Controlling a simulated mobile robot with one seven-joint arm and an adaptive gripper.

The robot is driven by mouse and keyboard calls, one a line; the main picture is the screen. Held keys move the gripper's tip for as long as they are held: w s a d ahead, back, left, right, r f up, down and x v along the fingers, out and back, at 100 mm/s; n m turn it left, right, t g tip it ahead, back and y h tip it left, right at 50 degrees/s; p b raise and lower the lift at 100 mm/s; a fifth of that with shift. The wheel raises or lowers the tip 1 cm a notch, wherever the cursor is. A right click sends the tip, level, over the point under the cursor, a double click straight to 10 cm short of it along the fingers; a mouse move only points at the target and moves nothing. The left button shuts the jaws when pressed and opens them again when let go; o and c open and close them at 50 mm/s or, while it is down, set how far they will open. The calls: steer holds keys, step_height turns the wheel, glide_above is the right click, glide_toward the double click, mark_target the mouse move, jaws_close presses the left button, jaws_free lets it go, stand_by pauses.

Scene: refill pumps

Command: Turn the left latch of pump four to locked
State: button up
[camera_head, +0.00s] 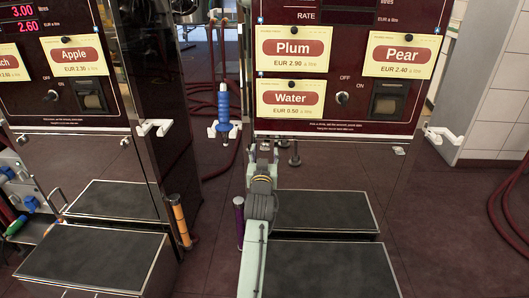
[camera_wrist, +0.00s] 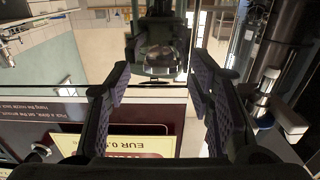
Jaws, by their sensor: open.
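The pump with the Plum, Pear and Water cards (camera_head: 345,128) stands right of centre in the head view; no pump number is readable. A small pale latch (camera_head: 398,150) shows under the right end of its panel. The matching place at the left end is behind my gripper (camera_head: 263,153), so I cannot make out the left latch or its position. My gripper is raised close to the panel's lower left edge. In the wrist view my gripper (camera_wrist: 163,80) has its two fingers wide apart with nothing seen held between them. The Water card (camera_wrist: 130,145) appears upside down there.
A blue nozzle (camera_head: 223,103) hangs left of the pump, close to my gripper. A neighbouring pump with an Apple card (camera_head: 76,56) stands at left. Dark-topped steps (camera_head: 325,270) lie below. A purple cylinder (camera_head: 239,222) stands left of my arm. Red hose (camera_head: 510,205) lies at right.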

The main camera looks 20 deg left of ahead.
steer(key=shift+w, duration=0.25)
steer(key=shift+c, duration=0.5)
jaws_close()
